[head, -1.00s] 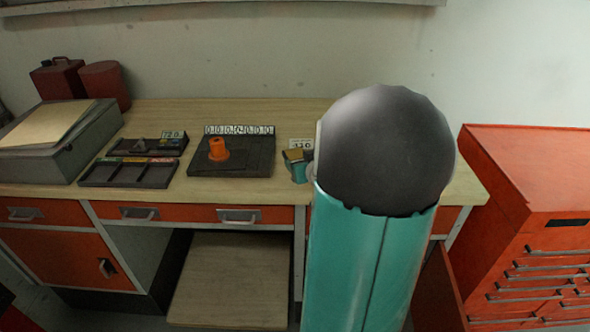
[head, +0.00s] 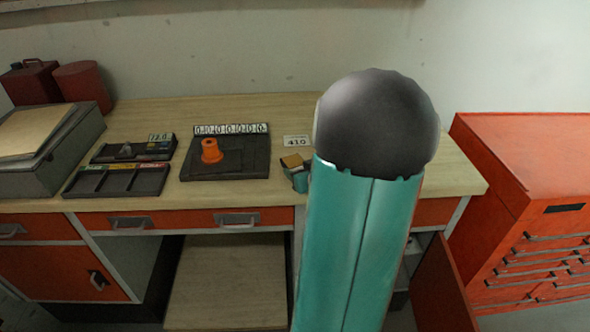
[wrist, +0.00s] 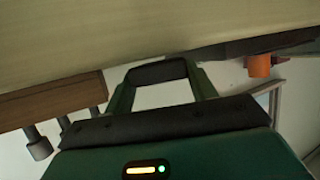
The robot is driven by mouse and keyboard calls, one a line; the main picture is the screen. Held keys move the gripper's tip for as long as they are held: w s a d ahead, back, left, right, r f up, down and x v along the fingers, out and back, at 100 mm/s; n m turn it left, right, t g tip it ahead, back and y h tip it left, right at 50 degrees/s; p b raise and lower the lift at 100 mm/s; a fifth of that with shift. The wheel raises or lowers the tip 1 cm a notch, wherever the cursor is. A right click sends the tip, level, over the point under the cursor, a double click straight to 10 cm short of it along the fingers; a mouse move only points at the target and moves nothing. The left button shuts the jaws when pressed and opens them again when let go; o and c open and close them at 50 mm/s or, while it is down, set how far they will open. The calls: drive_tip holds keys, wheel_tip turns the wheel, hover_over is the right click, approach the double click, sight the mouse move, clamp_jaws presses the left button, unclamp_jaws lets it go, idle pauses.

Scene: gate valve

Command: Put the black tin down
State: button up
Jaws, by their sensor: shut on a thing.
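My gripper (wrist: 160,80) shows in the wrist view, with a green finger on each side. It is shut on a dark, flat-looking thing, the black tin (wrist: 158,72), at its tips. The tin is close to a pale surface across the top of that view; I cannot tell whether they touch. In the head view my own teal arm link and dark joint hide most of the gripper and the tin. A small teal piece with a tan and dark top (head: 293,163) shows just left of the arm; I cannot tell what it is.
A red cabinet (head: 535,180) stands right. Bench beyond the arm is hidden.

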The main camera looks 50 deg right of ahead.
drive_tip(key=shift+w+a+f, duration=0.1)
drive_tip(key=shift+w+f, duration=0.05)
drive_tip(key=shift+f, duration=0.05)
drive_tip(key=shift+s, duration=0.3)
drive_tip(key=shift+w, duration=0.25)
drive_tip(key=shift+s+f, duration=0.1)
drive_tip(key=shift+s, duration=0.2)
drive_tip(key=o, duration=1.1)
drive_tip(key=shift+w+f, duration=0.1)
drive_tip(key=shift+s+r, duration=0.25)
drive_tip(key=shift+r, duration=0.1)
drive_tip(key=v, duration=1.1)
drive_tip(key=shift+s+a, duration=0.15)
drive_tip(key=shift+a, duration=0.1)
